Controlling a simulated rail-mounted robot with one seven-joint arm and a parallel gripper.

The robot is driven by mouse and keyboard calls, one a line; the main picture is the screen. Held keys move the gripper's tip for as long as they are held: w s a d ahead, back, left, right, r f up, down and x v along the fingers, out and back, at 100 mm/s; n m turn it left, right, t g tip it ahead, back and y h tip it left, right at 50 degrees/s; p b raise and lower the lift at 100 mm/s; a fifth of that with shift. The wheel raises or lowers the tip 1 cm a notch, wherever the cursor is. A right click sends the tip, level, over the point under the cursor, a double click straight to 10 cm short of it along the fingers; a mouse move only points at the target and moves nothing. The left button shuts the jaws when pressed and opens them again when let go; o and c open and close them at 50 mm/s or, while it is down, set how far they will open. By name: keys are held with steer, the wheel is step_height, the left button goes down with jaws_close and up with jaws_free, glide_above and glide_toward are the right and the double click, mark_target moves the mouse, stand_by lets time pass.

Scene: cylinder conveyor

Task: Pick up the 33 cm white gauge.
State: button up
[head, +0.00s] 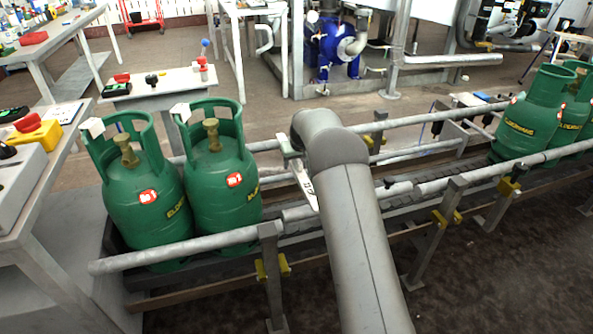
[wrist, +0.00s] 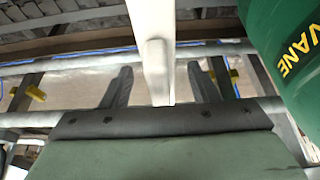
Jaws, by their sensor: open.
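The white gauge (head: 305,187) is a narrow pale strip with dark marks, seen at a slant just left of my arm in the head view. In the wrist view the gauge (wrist: 156,55) runs from the top edge down to the middle of the picture. My gripper (wrist: 160,72) is open, with one dark finger on each side of the gauge and a visible gap on both sides. Whether the gauge touches anything cannot be told.
Two green gas cylinders (head: 146,195) stand left on the conveyor, and more green cylinders (head: 533,115) stand at the right. One green cylinder (wrist: 290,60) is close at the right in the wrist view. Grey guide rails (head: 190,247) run along the conveyor.

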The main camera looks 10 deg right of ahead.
steer(key=shift+r, duration=0.1)
jaws_close()
